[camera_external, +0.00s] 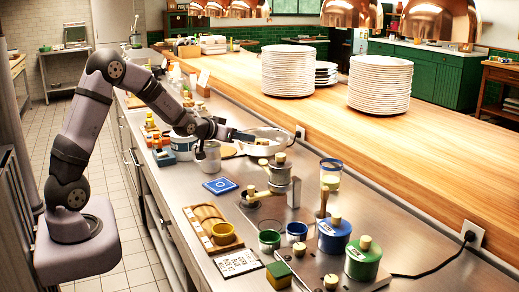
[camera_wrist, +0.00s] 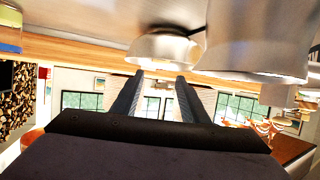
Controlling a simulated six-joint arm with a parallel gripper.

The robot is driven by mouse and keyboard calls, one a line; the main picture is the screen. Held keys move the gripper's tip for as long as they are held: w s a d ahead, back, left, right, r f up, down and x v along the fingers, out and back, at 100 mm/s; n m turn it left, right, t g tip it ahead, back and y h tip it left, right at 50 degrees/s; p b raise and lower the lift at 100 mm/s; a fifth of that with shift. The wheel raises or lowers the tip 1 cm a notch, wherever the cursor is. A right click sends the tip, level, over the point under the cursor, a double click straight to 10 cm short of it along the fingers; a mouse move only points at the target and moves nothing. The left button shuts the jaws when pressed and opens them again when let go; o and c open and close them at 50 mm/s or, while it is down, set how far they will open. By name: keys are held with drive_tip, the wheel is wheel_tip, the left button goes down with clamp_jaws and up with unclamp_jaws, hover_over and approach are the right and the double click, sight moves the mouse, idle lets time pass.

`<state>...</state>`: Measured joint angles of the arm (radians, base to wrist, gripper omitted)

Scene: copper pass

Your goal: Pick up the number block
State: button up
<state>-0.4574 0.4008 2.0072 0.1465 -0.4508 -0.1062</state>
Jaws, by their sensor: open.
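I cannot pick out a number block for certain. A flat blue square with a white ring mark (camera_external: 220,185) lies on the steel counter, below and left of my gripper. A small yellow and green block (camera_external: 278,275) sits at the near edge of the counter; no number is readable on it. My gripper (camera_external: 243,136) is held over the counter at the rim of a white round pan (camera_external: 277,143); touching or apart is unclear. In the wrist view my gripper (camera_wrist: 158,86) has its two fingers apart with nothing between them.
A grey metal cup (camera_external: 208,160) stands under my wrist. Yellow, blue and green containers, including a green canister (camera_external: 363,260), crowd the near right. A wooden tray (camera_external: 205,222) and a white card (camera_external: 238,262) lie nearby. Plate stacks (camera_external: 289,72) stand on the wooden ledge.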

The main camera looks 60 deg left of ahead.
sight(261, 140)
drive_tip(key=shift+p+x, duration=1)
drive_tip(key=shift+x, duration=2.15)
drive_tip(key=shift+f, duration=0.1)
drive_tip(key=shift+w, duration=0.1)
drive_tip(key=shift+p+x, duration=1.3)
drive_tip(key=shift+x, duration=1.25)
drive_tip(key=shift+a+f, duration=0.15)
drive_tip(key=c, duration=0.9)
